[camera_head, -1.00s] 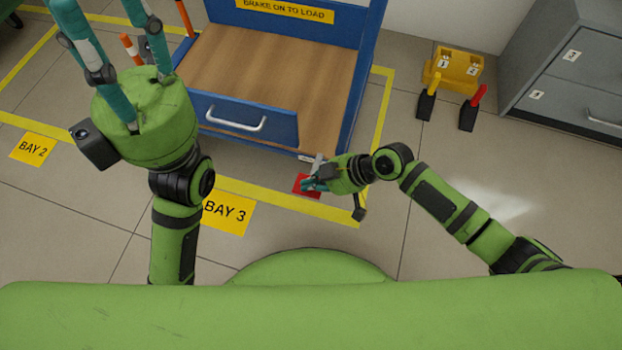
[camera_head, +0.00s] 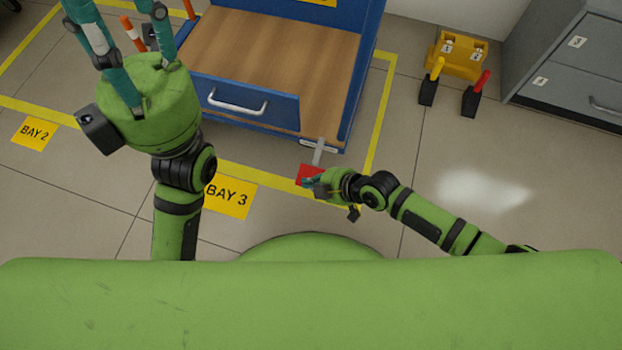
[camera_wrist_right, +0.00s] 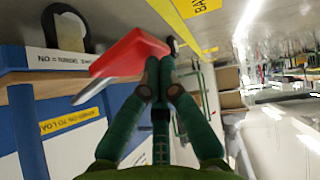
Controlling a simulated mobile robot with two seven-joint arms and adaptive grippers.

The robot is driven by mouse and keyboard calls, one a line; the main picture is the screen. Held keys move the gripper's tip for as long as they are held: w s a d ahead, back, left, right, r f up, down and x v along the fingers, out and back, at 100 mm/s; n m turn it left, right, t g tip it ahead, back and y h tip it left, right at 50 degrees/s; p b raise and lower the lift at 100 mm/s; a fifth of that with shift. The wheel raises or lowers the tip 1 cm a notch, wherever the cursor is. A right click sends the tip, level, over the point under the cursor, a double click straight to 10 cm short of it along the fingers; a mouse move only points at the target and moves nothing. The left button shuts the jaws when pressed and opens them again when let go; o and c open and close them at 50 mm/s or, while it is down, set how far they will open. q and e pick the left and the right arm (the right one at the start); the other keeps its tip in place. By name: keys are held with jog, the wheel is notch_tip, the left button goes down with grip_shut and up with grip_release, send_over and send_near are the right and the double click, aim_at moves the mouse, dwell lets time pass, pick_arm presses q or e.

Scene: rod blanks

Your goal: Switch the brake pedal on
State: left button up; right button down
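The brake pedal (camera_head: 311,172) is a red plate on a grey metal arm at the lower front right corner of the blue cart (camera_head: 352,100). It also shows in the right wrist view as a red plate (camera_wrist_right: 130,50). My right gripper (camera_head: 312,186) is beside the pedal on its near side and covers part of it. In the right wrist view its teal fingertips (camera_wrist_right: 160,62) are together, close to the red plate's edge; contact cannot be told. They hold nothing. My left gripper (camera_head: 120,25) is raised at the upper left, its fingers apart and empty.
The cart has a wooden deck and a drawer front with a handle (camera_head: 238,102). Yellow floor lines and a BAY 3 label (camera_head: 230,197) lie around it. A yellow block (camera_head: 457,57) with two levers and a grey cabinet (camera_head: 575,75) stand right. The floor between is clear.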

jog(key=shift+s+f, duration=0.1)
dwell(0.3)
jog(key=shift+d, duration=0.15)
jog(key=v, duration=1.2)
jog(key=shift+a, duration=0.2)
